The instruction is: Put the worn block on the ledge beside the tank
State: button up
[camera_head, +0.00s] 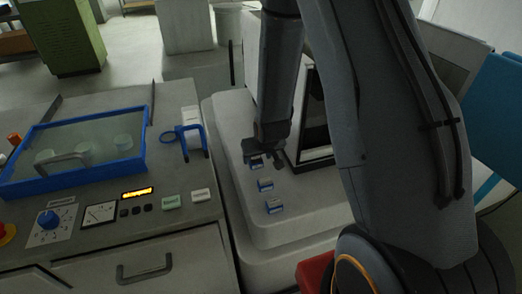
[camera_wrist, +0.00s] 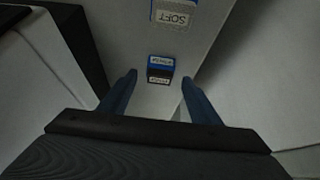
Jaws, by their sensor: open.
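My gripper (camera_head: 266,159) points down over the pale stepped counter. In the wrist view its two blue fingers (camera_wrist: 160,76) are apart. Between the fingertips, a small block (camera_wrist: 160,70) with a blue top, a dark lower part and pale labels appears; its labels are too small to read surely. I cannot tell whether the fingers are around it or still above it. Part of a blue block marked SOFT (camera_wrist: 175,14) shows at the top. In the head view, small blue-and-white blocks stand in a row, including a middle one (camera_head: 265,185) and a near one (camera_head: 274,207). Which block is worn is unclear. The blue-rimmed tank (camera_head: 146,128) is at left.
A blue bracket (camera_head: 190,140) and a pale strip (camera_head: 191,117) are on the bench right of the tank. A control panel with a knob (camera_head: 49,220), gauge and buttons lies in front. A dark-framed pale box (camera_head: 315,130) stands close right of the blocks.

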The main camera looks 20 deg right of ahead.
jog(key=s+r+g, duration=0.2)
jog(key=s+r, duration=0.5)
jog(key=s, duration=0.3)
jog(key=s+r+g+b, duration=0.1)
jog(key=s+r+g, duration=0.2)
jog(key=s+r, duration=0.5)
jog(key=s, duration=0.2)
jog(key=shift+s+a+r, duration=0.2)
jog(key=shift+s+a, duration=0.05)
jog(key=shift+s, duration=0.1)
